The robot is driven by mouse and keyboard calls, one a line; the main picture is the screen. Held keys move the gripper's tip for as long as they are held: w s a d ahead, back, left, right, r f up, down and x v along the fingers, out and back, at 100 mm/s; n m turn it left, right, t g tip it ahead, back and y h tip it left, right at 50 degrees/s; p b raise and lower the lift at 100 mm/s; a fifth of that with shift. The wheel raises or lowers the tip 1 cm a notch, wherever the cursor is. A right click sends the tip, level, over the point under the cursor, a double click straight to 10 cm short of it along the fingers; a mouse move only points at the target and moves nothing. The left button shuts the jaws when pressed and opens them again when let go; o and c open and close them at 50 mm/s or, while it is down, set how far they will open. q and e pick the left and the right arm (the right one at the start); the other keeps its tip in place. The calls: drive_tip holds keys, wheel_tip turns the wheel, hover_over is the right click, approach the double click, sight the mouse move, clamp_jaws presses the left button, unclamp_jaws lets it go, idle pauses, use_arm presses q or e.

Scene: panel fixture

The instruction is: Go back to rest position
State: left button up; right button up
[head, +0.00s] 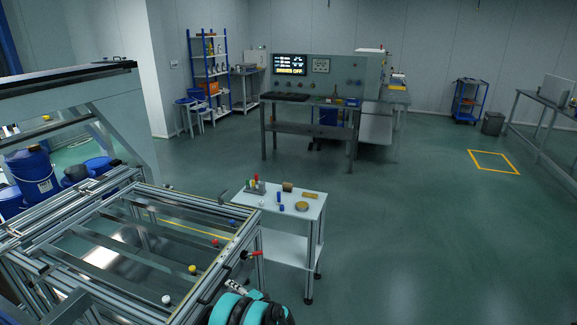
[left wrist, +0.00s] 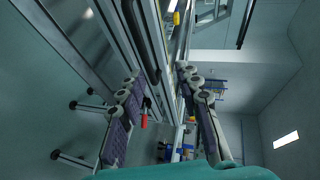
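The panel fixture (head: 120,225), a metal frame of aluminium bars, stands at the lower left of the head view. My left gripper (head: 238,288) is low in the head view by the fixture's front right corner, partly hidden by my teal and black arm. In the left wrist view the two fingers of my left gripper (left wrist: 160,74) stand apart with nothing held between them. A red handle (head: 254,254) on the fixture's right side is close to the gripper; it shows in the gap between the fingers in the left wrist view (left wrist: 144,114). My right gripper is in neither view.
A small white table (head: 290,215) with several small parts stands just right of the fixture. Coloured knobs, including a yellow one (head: 192,269), sit along the fixture. A workbench with a control panel (head: 310,105) stands at the back. The green floor (head: 420,230) at right is clear.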

use_arm(q)
drive_tip(key=s+a+r+n+g+h, duration=0.1)
drive_tip(key=s+r+n+h, duration=0.15)
drive_tip(key=s+r, duration=0.5)
drive_tip(key=s+a+r+n+g+h, duration=0.1)
drive_tip(key=s+r+h, duration=0.25)
drive_tip(key=r, duration=0.75)
drive_tip(key=s+d+r+n+h, duration=0.1)
drive_tip(key=s+d+h, duration=0.1)
drive_tip(key=s, duration=1)
drive_tip(key=s+d+r+n+h, duration=0.1)
drive_tip(key=s+d+n+h, duration=0.1)
drive_tip(key=s, duration=1.1)
drive_tip(key=shift+d+r+g+h, duration=0.3)
drive_tip(key=shift+d+h, duration=0.3)
drive_tip(key=shift+d, duration=0.25)
